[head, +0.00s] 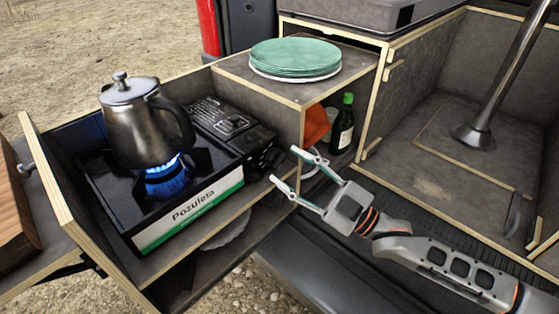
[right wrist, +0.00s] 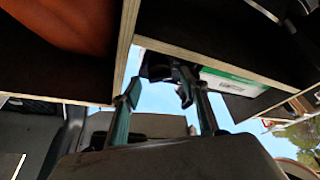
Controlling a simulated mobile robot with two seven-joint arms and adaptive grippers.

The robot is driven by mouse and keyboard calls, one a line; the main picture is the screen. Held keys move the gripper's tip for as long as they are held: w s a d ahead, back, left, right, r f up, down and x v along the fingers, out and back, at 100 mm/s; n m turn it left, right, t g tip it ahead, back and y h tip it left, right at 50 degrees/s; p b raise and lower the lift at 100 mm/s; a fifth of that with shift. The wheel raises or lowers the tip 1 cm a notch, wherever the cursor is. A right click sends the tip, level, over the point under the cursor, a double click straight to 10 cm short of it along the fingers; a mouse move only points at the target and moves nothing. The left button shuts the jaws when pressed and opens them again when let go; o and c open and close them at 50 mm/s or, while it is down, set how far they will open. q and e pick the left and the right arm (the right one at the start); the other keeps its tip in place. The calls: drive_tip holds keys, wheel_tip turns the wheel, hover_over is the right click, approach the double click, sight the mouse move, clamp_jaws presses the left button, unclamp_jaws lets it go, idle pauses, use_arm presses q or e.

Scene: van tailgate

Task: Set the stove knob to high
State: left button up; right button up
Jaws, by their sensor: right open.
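The black camping stove (head: 110,215) sits in a pulled-out wooden drawer, with a blue flame (head: 166,181) burning under a metal kettle (head: 139,125). Its black knob area (head: 262,160) is at the stove's right end; the knob's exact setting is too small to read. My right gripper (head: 283,164) is open and empty just right of that end, its fingers pointing towards it. In the right wrist view the open fingers (right wrist: 161,86) show with a dark stove part (right wrist: 157,65) just beyond them; I cannot tell whether they touch. My left gripper is not in view.
Green plates (head: 295,58) are stacked on the shelf above and right of the stove. A green bottle (head: 342,125) and an orange item (head: 316,124) stand in the cubby behind my right gripper. The drawer's wooden edge (head: 195,247) runs in front of the stove.

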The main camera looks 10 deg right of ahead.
drive_tip(key=shift+w+a+r, duration=0.15)
drive_tip(key=shift+w+a, duration=0.15)
drive_tip(key=shift+s, duration=0.1)
drive_tip(key=shift+c, duration=0.7)
drive_tip(key=shift+d, duration=0.1)
drive_tip(key=c, duration=1)
drive_tip(key=shift+r+m+t+p, duration=0.25)
drive_tip(key=shift+m+p, duration=0.2)
drive_tip(key=shift+m, duration=0.2)
drive_tip(key=shift+r+m+t+p, duration=0.1)
drive_tip(key=shift+m+t+p, duration=0.25)
drive_tip(key=shift+m, duration=0.3)
drive_tip(key=shift+r+m+t+h+p, duration=0.1)
drive_tip(key=shift+m+t+h+p, duration=0.4)
drive_tip(key=shift+m, duration=0.4)
drive_tip(key=m, duration=0.1)
drive_tip(key=m+h+p, duration=0.1)
drive_tip(key=m, duration=0.1)
drive_tip(key=shift+s+a+f+t, duration=0.1)
drive_tip(key=shift+a+f+t, duration=0.1)
drive_tip(key=shift+f+t, duration=0.2)
drive_tip(key=shift+f, duration=0.1)
drive_tip(key=o, duration=1.1)
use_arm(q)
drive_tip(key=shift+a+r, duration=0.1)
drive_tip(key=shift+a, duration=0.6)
use_arm(e)
drive_tip(key=shift+o, duration=0.2)
drive_tip(key=v, duration=1.2)
